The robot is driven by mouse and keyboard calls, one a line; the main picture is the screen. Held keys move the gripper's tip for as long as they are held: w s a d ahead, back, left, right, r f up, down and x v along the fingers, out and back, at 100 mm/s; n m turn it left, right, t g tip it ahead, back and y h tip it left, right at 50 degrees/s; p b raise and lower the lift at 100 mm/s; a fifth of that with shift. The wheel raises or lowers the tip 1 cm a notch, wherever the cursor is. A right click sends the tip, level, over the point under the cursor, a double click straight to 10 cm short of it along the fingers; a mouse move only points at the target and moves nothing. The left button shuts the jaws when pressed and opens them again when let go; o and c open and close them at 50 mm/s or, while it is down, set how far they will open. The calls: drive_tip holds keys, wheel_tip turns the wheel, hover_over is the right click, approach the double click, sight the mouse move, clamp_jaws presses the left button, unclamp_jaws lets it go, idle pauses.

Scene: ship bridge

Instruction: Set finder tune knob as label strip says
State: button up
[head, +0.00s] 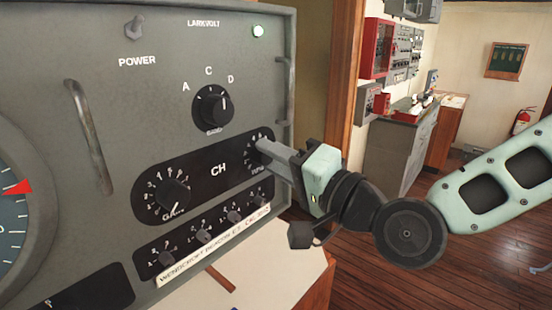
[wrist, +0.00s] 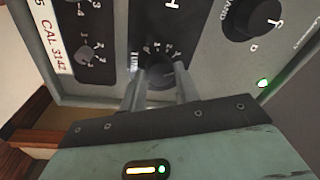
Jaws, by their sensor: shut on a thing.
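The finder is a grey panel (head: 150,90) at the left of the head view. Its tune knob is hidden behind my fingers there. In the wrist view the black tune knob (wrist: 159,76) shows between the fingertips, beside lettering that seems to read TUNE. My gripper (head: 264,150) is shut on this knob; its two fingers (wrist: 160,84) stand on either side of it. The pointer of the knob is not clear.
A gain knob (head: 173,193) sits left on the CH plate, with several small knobs (head: 203,236) below. A band knob (head: 213,107) with A, C, D is above. A power switch (head: 134,28) and lit green lamp (head: 257,31) are at the top.

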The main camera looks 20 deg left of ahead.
drive_tip(key=shift+s+m+t+h, duration=0.1)
drive_tip(key=shift+m+t+h, duration=0.3)
drive_tip(key=shift+m, duration=3.6)
drive_tip(key=o, duration=1)
drive_tip(key=shift+c, duration=0.2)
drive_tip(key=b+v, duration=1.3)
drive_tip(key=v, duration=0.4)
drive_tip(key=shift+d+r, duration=0.15)
drive_tip(key=shift+d, duration=0.1)
